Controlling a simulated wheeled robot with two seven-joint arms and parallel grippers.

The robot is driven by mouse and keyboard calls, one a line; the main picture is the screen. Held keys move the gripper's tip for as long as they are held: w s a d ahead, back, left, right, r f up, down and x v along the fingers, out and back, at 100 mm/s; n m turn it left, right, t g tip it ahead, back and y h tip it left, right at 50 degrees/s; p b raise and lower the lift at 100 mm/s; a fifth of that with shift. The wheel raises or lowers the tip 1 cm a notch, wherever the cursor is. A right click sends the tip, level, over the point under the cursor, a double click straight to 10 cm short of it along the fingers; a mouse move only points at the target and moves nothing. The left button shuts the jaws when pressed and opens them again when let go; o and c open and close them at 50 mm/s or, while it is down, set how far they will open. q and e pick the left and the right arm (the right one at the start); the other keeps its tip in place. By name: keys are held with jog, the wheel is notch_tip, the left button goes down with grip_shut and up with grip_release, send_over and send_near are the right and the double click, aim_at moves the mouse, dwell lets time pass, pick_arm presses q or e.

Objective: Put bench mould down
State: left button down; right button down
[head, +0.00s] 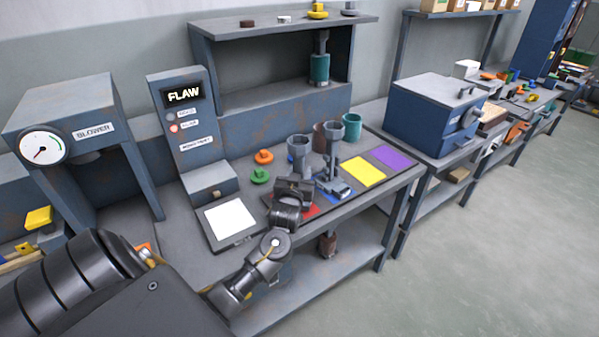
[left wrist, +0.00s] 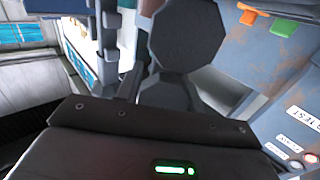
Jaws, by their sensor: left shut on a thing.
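My left gripper (head: 296,184) is low over the near part of the bench, partly hidden by its own wrist. It is shut on a grey bench mould (head: 300,146) with a flared top, which stands up just beyond the wrist. In the left wrist view, the grey faceted top of the mould (left wrist: 185,35) shows above the gripper body, and its lower part is hidden. A similar grey flared piece (head: 336,131) stands just to the right. I cannot tell whether the held mould touches the bench. My right gripper is not in view.
Red, blue (head: 345,196), yellow (head: 363,172) and purple (head: 394,157) squares lie along the bench. Orange (head: 264,156) and green (head: 260,175) knobs and a white plate (head: 230,219) are to the left. A teal cup (head: 352,126) stands behind. The yellow and purple squares are clear.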

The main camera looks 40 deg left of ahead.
pick_arm(q)
jog(key=c, duration=0.9)
grip_release()
jog(key=shift+r, duration=0.1)
jog(key=shift+s+d, duration=0.2)
jog(key=shift+s, duration=0.15)
jog(key=b+v, duration=0.1)
jog(key=v, duration=1)
jog(key=shift+s, duration=0.1)
